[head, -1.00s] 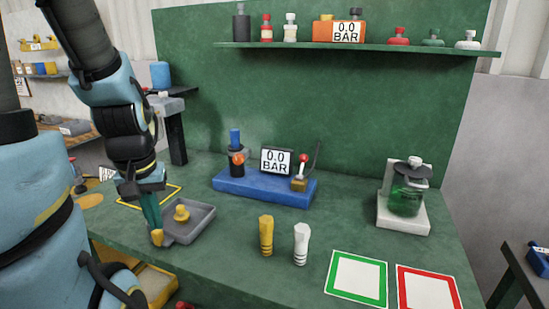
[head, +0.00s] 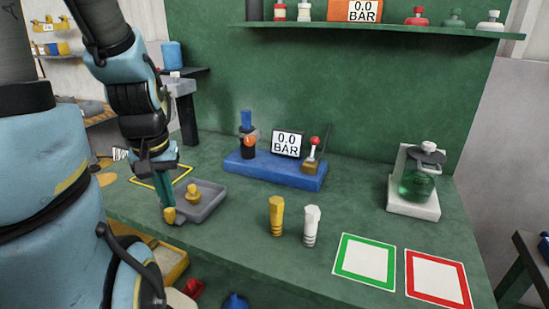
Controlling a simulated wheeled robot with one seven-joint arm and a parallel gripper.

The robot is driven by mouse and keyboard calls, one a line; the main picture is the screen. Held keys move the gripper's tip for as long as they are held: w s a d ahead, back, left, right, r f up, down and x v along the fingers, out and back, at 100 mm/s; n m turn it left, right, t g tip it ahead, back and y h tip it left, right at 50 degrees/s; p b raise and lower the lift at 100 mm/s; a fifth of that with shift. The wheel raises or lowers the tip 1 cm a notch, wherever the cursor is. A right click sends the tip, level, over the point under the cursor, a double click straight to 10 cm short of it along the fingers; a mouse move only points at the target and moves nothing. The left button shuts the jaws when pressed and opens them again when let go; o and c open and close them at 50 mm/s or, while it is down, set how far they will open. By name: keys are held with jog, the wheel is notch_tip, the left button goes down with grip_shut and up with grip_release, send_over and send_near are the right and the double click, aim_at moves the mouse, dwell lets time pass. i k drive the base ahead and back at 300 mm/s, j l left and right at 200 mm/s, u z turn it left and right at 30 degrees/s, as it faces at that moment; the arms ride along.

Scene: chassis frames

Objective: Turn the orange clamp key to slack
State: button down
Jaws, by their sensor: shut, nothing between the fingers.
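The orange clamp key (head: 249,141) is a small orange piece on the front of a dark clamp that holds an upright blue cylinder (head: 246,119). The clamp stands at the left end of a blue base (head: 275,172) on the green bench. A display (head: 287,143) on the base reads 0.0 BAR. My gripper (head: 169,215) points down at the left front of the bench, beside a grey tray. Its yellow fingertips are together with nothing between them. It is apart from the key, to the left of it and nearer the front edge. The key's exact angle is too small to tell.
The grey tray (head: 208,203) holds a yellow knobbed piece (head: 193,191). A yellow fitting (head: 276,215) and a white fitting (head: 311,225) stand in front of the blue base. A red-knobbed lever (head: 314,150) stands at its right end. A jar with green liquid (head: 417,184) is further right.

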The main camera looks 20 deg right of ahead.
aim_at(249, 140)
jog(key=k+l+u, duration=0.1)
jog(key=u, duration=0.3)
jog(key=k+u, duration=0.15)
jog(key=u, duration=0.25)
jog(key=k+u, duration=0.2)
jog(key=u, duration=0.2)
